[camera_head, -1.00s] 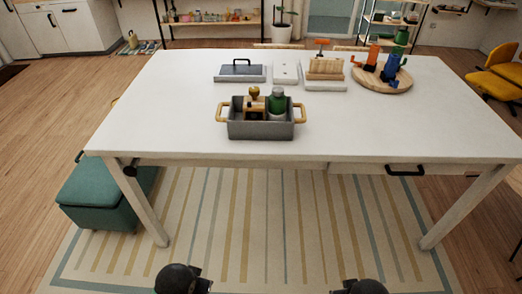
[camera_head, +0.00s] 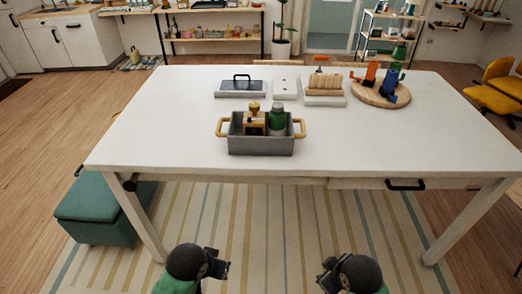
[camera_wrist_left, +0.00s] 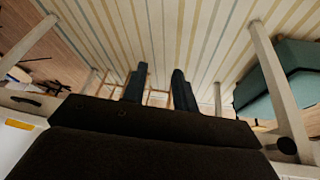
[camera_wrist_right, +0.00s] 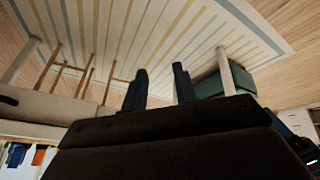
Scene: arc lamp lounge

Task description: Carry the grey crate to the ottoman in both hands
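The grey crate (camera_head: 261,146) stands on the white table near its front edge, with a tan handle at each end. It holds a green jar (camera_head: 277,118) and a wooden item with a brass-coloured top (camera_head: 254,120). The teal ottoman (camera_head: 95,212) is on the floor at the left, partly behind the table leg; it also shows in the left wrist view (camera_wrist_left: 285,85) and the right wrist view (camera_wrist_right: 223,85). My left gripper (camera_head: 226,265) and right gripper (camera_head: 324,272) are low in front of the table, apart from the crate. Both are open and empty, their fingers parted in the wrist views.
The white table (camera_head: 170,125) lies between me and the shelves. Behind the crate are a grey-lidded box (camera_head: 240,88), a wooden rack (camera_head: 323,88) and a round board (camera_head: 381,96) with colourful items. Striped rug (camera_head: 290,220) covers the floor; yellow chairs (camera_head: 497,95) stand right.

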